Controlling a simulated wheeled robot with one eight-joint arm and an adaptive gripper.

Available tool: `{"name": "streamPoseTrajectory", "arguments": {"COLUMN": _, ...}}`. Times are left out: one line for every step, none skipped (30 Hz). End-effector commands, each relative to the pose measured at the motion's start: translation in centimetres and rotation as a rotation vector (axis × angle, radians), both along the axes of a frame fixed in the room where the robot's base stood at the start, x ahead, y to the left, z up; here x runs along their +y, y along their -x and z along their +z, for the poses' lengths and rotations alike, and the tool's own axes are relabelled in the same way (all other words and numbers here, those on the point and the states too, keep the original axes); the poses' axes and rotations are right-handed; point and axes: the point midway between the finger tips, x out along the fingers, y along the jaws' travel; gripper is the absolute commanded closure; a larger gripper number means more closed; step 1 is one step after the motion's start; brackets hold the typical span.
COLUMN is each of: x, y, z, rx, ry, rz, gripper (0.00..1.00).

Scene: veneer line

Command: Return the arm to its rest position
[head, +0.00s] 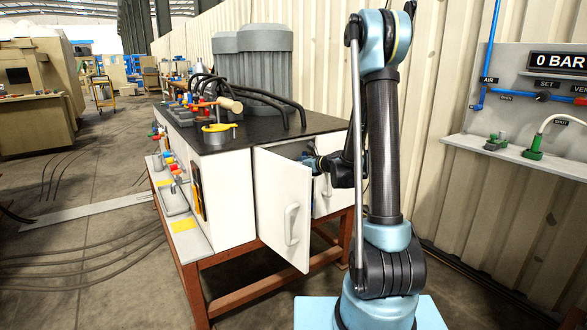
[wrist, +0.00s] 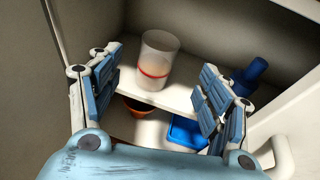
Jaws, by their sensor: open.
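My arm (head: 384,150) stands upright in the head view, with its far end bent down toward the cabinet (head: 228,195). My gripper (wrist: 160,78) is open, with nothing between its pads that I can see held. In the wrist view it faces into the cabinet, its fingers spread on either side of a translucent cup (wrist: 158,58) with a red band. The cup stands upright on a white shelf (wrist: 180,98), apart from the fingers. In the head view the gripper (head: 314,163) shows only partly, behind the open door (head: 283,208) and at the cabinet opening.
A blue bottle (wrist: 250,75) stands to the right of the cup. An orange bowl (wrist: 137,107) and a blue tray (wrist: 187,133) sit below the shelf. The open door with its handle (head: 291,224) stands close to my arm. A wall panel (head: 530,95) is at right.

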Motion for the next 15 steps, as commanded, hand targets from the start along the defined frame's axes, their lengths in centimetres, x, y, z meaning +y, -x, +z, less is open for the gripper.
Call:
{"name": "streamPoseTrajectory", "arguments": {"x": 0.0, "y": 0.0, "z": 0.0, "rx": 0.000, "ry": 0.000, "rz": 0.000, "gripper": 0.29}}
{"name": "streamPoseTrajectory", "arguments": {"x": 0.0, "y": 0.0, "z": 0.0, "rx": 0.000, "ry": 0.000, "rz": 0.000, "gripper": 0.29}}
{"name": "streamPoseTrajectory", "arguments": {"x": 0.0, "y": 0.0, "z": 0.0, "rx": 0.000, "ry": 0.000, "rz": 0.000, "gripper": 0.29}}
{"name": "streamPoseTrajectory", "arguments": {"x": 0.0, "y": 0.0, "z": 0.0, "rx": 0.000, "ry": 0.000, "rz": 0.000, "gripper": 0.29}}
{"name": "streamPoseTrajectory", "arguments": {"x": 0.0, "y": 0.0, "z": 0.0, "rx": 0.000, "ry": 0.000, "rz": 0.000, "gripper": 0.29}}
{"name": "streamPoseTrajectory", "arguments": {"x": 0.0, "y": 0.0, "z": 0.0, "rx": 0.000, "ry": 0.000, "rz": 0.000, "gripper": 0.29}}
{"name": "streamPoseTrajectory", "arguments": {"x": 0.0, "y": 0.0, "z": 0.0, "rx": 0.000, "ry": 0.000, "rz": 0.000, "gripper": 0.29}}
{"name": "streamPoseTrajectory", "arguments": {"x": 0.0, "y": 0.0, "z": 0.0, "rx": -0.001, "ry": 0.002, "rz": 0.001, "gripper": 0.29}}
{"name": "streamPoseTrajectory", "arguments": {"x": 0.0, "y": 0.1, "z": 0.1, "rx": -0.004, "ry": 0.008, "rz": 0.003, "gripper": 0.29}}
{"name": "streamPoseTrajectory", "arguments": {"x": -0.1, "y": 0.1, "z": 0.1, "rx": -0.009, "ry": 0.017, "rz": 0.005, "gripper": 0.29}}
{"name": "streamPoseTrajectory", "arguments": {"x": -0.2, "y": 0.3, "z": 0.3, "rx": -0.016, "ry": 0.030, "rz": 0.008, "gripper": 0.29}}
{"name": "streamPoseTrajectory", "arguments": {"x": -0.3, "y": 0.5, "z": 0.5, "rx": -0.028, "ry": 0.053, "rz": 0.015, "gripper": 0.29}}
{"name": "streamPoseTrajectory", "arguments": {"x": -0.4, "y": 0.7, "z": 0.7, "rx": -0.041, "ry": 0.077, "rz": 0.022, "gripper": 0.29}}
{"name": "streamPoseTrajectory", "arguments": {"x": -0.6, "y": 0.9, "z": 0.9, "rx": -0.056, "ry": 0.106, "rz": 0.030, "gripper": 0.29}}
{"name": "streamPoseTrajectory", "arguments": {"x": -0.8, "y": 1.3, "z": 1.2, "rx": -0.080, "ry": 0.150, "rz": 0.044, "gripper": 0.29}}
